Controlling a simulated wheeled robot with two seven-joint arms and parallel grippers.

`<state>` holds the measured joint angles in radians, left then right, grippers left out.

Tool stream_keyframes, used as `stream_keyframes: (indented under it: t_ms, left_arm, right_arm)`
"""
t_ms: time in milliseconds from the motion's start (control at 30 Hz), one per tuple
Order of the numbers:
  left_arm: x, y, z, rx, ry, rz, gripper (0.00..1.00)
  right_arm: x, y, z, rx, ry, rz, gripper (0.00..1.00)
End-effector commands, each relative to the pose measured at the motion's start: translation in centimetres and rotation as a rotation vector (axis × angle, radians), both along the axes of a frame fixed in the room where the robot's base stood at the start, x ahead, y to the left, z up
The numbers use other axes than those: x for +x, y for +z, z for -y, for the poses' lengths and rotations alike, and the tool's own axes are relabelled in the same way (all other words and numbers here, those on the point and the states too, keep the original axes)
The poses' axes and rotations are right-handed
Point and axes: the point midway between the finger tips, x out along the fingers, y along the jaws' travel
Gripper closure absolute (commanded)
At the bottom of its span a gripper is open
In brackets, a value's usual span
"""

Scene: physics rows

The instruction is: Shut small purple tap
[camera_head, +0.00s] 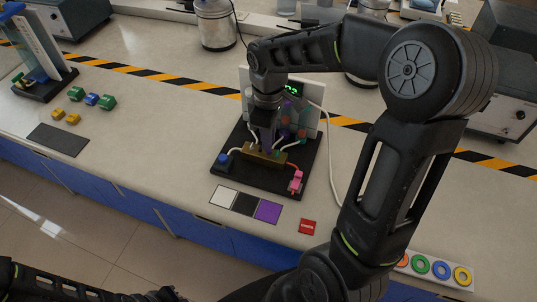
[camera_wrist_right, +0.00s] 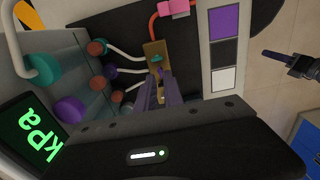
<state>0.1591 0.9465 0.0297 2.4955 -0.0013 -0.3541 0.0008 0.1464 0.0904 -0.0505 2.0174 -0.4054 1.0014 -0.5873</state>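A small purple tap (camera_wrist_right: 161,72) shows in the right wrist view on a brass block (camera_wrist_right: 151,49), beside a small teal tap (camera_wrist_right: 157,58). The brass block (camera_head: 262,157) sits on a black base at the bench front in the head view. My right gripper (camera_head: 266,140) points down over the block. In the right wrist view its two fingers (camera_wrist_right: 161,85) stand apart on either side of the purple tap, with a gap between them. Whether they touch it is not clear. My left arm (camera_head: 75,287) is low at the left; its gripper (camera_wrist_right: 283,58) shows small in the right wrist view.
White tubes run from the block to an upright panel with coloured knobs and a green display (camera_head: 293,88). A blue knob (camera_head: 223,158) and a pink clamp (camera_head: 296,181) flank the block. White, black and purple squares (camera_head: 268,211) and a red label (camera_head: 307,227) lie in front.

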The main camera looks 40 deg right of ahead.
Motion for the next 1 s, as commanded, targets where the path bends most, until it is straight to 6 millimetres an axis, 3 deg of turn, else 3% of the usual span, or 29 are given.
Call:
stream_keyframes:
  t_ms: [133,1000]
  left_arm:
    - [0.0,-0.8,0.0,0.000,0.000,0.001,1.00]
    - [0.0,-1.4,0.0,0.000,0.000,0.001,1.00]
  right_arm:
    - [0.0,-1.2,0.0,-0.001,0.000,-0.001,0.88]
    - [0.0,-2.0,0.0,0.000,0.000,-0.001,0.88]
